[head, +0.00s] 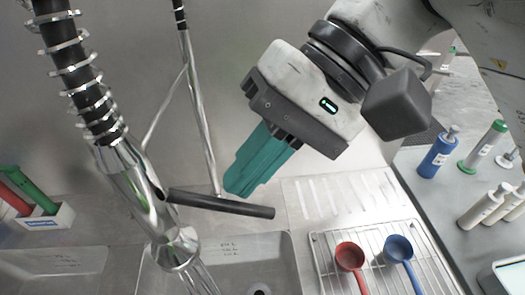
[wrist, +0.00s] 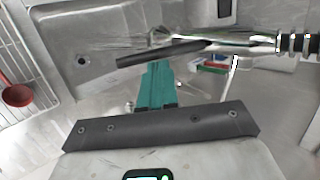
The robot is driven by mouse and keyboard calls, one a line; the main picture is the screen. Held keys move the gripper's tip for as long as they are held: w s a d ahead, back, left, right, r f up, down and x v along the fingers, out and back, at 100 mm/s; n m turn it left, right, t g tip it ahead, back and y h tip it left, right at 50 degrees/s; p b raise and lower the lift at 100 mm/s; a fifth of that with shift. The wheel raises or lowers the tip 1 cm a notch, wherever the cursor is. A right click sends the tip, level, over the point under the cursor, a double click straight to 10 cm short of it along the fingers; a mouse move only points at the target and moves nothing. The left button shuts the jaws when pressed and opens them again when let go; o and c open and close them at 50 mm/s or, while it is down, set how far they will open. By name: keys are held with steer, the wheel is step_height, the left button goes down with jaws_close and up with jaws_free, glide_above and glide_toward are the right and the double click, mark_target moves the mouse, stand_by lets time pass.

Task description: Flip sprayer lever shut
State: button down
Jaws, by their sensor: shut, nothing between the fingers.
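The pre-rinse sprayer (head: 170,245) hangs on a spring hose over the sink, with a metal body. Its black lever (head: 235,207) sticks out to the right of the body, at an angle from it. In the wrist view the lever (wrist: 160,53) crosses just beyond my fingertips. Streaks that look like water leave the sprayer's nozzle (wrist: 158,36). My gripper (head: 238,188) has teal fingers, shut together and empty. Its tips are right by the middle of the lever, on its upper side in the head view. I cannot tell whether they touch it.
A sink basin (head: 222,245) lies below. A wire rack (head: 412,232) holds a red scoop (head: 350,257) and a blue scoop (head: 398,248). Several bottles (head: 438,152) stand on the right counter. A thin metal pipe (head: 197,110) rises behind the lever.

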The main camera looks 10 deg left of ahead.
steer(key=shift+f+y, duration=0.6)
steer(key=shift+f, duration=0.2)
steer(key=shift+r, duration=0.2)
steer(key=shift+r+p, duration=0.65)
steer(key=shift+p, duration=0.35)
